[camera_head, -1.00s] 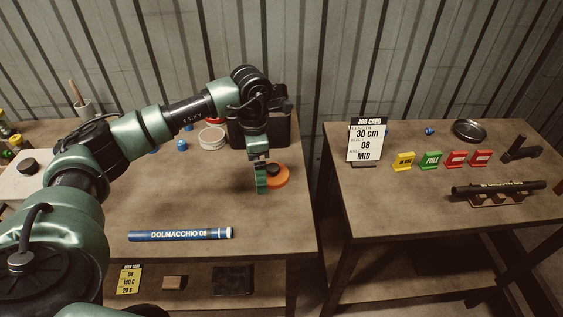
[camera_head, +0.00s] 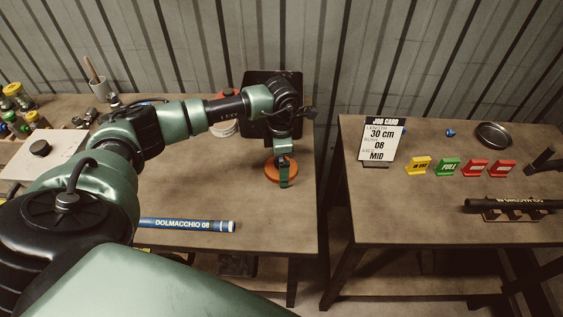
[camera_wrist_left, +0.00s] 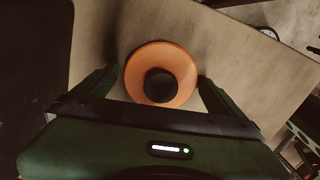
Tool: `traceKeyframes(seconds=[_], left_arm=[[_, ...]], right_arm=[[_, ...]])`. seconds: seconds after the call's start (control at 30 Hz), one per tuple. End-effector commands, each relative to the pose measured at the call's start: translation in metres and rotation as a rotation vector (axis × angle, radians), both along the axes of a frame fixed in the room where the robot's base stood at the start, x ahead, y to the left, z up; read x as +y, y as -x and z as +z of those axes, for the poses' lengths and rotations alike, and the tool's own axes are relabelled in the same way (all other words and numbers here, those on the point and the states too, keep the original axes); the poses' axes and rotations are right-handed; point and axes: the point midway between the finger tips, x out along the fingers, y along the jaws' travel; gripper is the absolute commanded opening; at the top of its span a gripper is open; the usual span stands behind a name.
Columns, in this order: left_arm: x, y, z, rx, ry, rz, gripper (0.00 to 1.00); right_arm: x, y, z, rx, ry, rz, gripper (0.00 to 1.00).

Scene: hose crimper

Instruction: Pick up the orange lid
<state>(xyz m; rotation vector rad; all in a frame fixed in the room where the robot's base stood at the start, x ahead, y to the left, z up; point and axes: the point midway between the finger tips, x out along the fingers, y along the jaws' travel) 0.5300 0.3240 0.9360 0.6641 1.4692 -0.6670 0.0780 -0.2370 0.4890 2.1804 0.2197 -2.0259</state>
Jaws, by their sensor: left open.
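The orange lid (camera_head: 272,170) lies on the left table near its right edge. In the left wrist view the lid (camera_wrist_left: 140,72) is a round orange disc with a black knob (camera_wrist_left: 160,85) in its middle. My left gripper (camera_head: 284,181) is at the lid and hides part of it in the head view. In the wrist view my left gripper (camera_wrist_left: 158,88) is open, with one finger on each side of the lid; I cannot tell whether they touch it. My right gripper is not in view.
A black boxy device (camera_head: 258,92) stands behind my gripper. A red and white round container (camera_head: 224,128) is left of it. A blue tube (camera_head: 190,225) lies at the front. The right table holds a job card (camera_head: 381,142) and coloured tags (camera_head: 447,167).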

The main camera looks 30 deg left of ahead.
Motion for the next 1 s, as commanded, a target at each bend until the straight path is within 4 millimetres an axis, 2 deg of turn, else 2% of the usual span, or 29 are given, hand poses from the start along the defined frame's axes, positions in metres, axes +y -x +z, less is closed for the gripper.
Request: traceKeyframes(seconds=[0.1, 0.23, 0.27, 0.4, 0.43, 0.77, 0.87, 1.0], left_arm=[[0.0, 0.0, -0.003, -0.001, 0.0, 0.0, 1.0], [0.0, 0.0, -0.003, -0.001, -0.001, 0.0, 1.0], [0.0, 0.0, -0.003, -0.001, -0.001, 0.0, 0.94], [0.0, 0.0, -0.003, -0.001, -0.001, 0.0, 0.56], [0.0, 0.0, -0.003, -0.001, -0.001, 0.0, 0.54], [0.0, -0.001, 0.001, -0.002, -0.001, 0.0, 0.53], [0.0, -0.001, 0.008, -0.004, 0.0, 0.0, 0.53], [0.001, -0.001, 0.029, -0.006, -0.001, 0.0, 0.53]], right_arm=[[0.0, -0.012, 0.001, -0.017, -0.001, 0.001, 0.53], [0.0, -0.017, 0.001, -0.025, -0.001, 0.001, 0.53], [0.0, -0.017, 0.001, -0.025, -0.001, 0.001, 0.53], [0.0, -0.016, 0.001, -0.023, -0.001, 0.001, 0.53], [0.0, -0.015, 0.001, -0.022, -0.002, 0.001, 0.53], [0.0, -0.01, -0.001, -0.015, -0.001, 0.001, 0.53], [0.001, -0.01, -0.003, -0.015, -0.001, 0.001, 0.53], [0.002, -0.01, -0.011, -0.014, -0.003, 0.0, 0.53]])
